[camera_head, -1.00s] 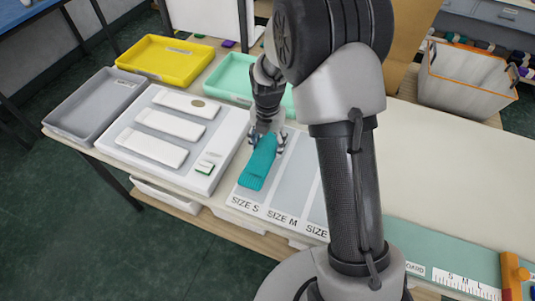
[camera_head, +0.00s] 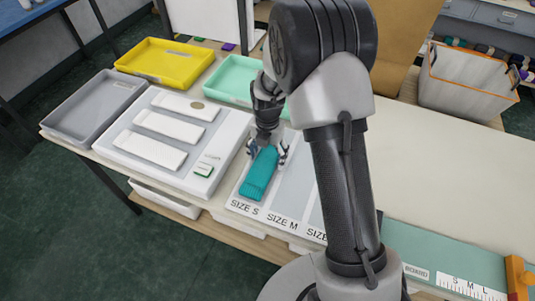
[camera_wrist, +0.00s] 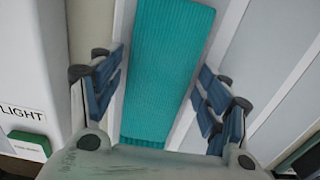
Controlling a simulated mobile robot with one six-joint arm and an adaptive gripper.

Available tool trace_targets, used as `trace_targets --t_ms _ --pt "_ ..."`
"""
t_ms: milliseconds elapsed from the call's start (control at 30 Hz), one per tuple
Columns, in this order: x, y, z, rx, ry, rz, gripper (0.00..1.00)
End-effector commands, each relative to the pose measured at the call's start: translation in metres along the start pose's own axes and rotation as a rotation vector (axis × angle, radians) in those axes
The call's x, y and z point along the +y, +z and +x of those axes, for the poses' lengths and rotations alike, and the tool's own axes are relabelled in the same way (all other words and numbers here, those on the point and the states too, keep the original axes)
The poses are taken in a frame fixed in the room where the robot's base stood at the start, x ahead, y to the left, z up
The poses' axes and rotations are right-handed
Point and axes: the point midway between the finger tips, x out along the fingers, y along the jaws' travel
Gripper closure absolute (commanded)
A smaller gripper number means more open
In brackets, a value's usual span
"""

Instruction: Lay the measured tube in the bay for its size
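The teal ribbed tube (camera_head: 260,174) lies flat and lengthwise in the bay above the SIZE S label (camera_head: 243,208). In the wrist view the tube (camera_wrist: 166,65) lies on a grey strip between pale dividers. My gripper (camera_head: 267,151) is over the tube's far end. In the wrist view my gripper (camera_wrist: 161,88) is open, with one finger pair on each side of the tube and gaps between them and the fabric. The SIZE M bay (camera_head: 291,185) beside it shows no tube. The third bay is mostly hidden behind my arm.
A white panel with pale strips (camera_head: 160,152) stands close left of the bays. A grey tray (camera_head: 82,112), yellow tray (camera_head: 140,72) and mint tray (camera_head: 219,90) lie beyond. A green measuring board (camera_head: 425,250) is at right. The tabletop (camera_head: 450,160) behind it is clear.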

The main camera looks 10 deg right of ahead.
Motion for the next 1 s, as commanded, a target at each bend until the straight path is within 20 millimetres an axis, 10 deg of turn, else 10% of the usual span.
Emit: trace_targets --t_ms 467,1000 --pt "0.000 0.000 -0.007 -0.001 0.001 0.000 0.22" --pt "0.000 0.001 -0.108 -0.002 0.002 0.000 0.22"
